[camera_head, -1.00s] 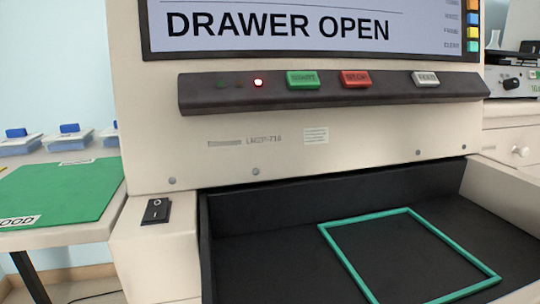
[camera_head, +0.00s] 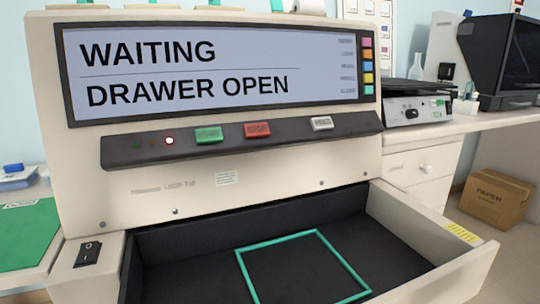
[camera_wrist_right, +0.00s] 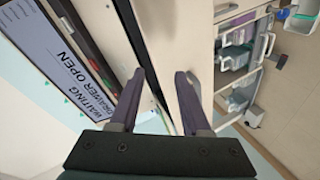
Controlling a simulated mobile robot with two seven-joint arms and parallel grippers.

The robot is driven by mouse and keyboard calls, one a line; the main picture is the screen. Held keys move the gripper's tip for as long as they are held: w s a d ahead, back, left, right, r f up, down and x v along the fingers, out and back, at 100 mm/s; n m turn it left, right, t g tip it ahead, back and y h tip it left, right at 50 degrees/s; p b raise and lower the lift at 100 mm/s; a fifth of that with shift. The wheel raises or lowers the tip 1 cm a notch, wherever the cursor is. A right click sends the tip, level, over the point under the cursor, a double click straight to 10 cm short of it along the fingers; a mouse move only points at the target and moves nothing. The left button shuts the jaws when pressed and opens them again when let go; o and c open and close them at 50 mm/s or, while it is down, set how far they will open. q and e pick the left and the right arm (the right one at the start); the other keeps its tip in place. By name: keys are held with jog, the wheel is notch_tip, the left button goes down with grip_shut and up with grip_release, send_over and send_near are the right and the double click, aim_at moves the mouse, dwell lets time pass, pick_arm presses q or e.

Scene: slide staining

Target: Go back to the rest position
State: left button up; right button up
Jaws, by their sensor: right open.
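The staining machine (camera_head: 120,200) fills the middle of the head view. Its screen (camera_head: 200,70) reads "WAITING" and "DRAWER OPEN". The drawer (camera_head: 190,240) is pulled out, and a teal square frame (camera_head: 318,250) lies on its dark floor. I see nothing inside that square. In the right wrist view, my right gripper (camera_wrist_right: 160,85) is open with its two dark fingers apart and nothing between them. The machine's screen (camera_wrist_right: 70,70) shows sideways at the left there, and a pale panel stands beyond the fingers. Neither gripper shows in the head view.
A green mat (camera_head: 28,235) lies on the table at the left. A grey device (camera_head: 412,108) stands on the counter at the right. A paper box (camera_head: 495,198) is on the floor at the right. A rack with bins (camera_wrist_right: 240,60) shows in the wrist view.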

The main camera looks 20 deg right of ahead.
notch_tip(320, 180, up, 10)
jog(key=a+m+g+h+p, duration=0.3)
jog(key=m+h+p, duration=0.1)
jog(key=m+p, duration=0.4)
jog(key=s+a+r+m+g+p, duration=0.3)
jog(key=s+a+r+g+p, duration=0.15)
jog(key=r+p, duration=0.3)
jog(key=s+a+r+m+g+p, duration=0.3)
jog(key=s+r+p, duration=0.25)
jog(key=r, duration=0.35)
pick_arm(q)
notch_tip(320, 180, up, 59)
jog(key=p, duration=3.5)
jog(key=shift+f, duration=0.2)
pick_arm(e)
notch_tip(320, 180, up, 35)
jog(key=w, duration=0.1)
jog(key=shift+d+y, duration=0.2)
jog(key=shift+y, duration=0.1)
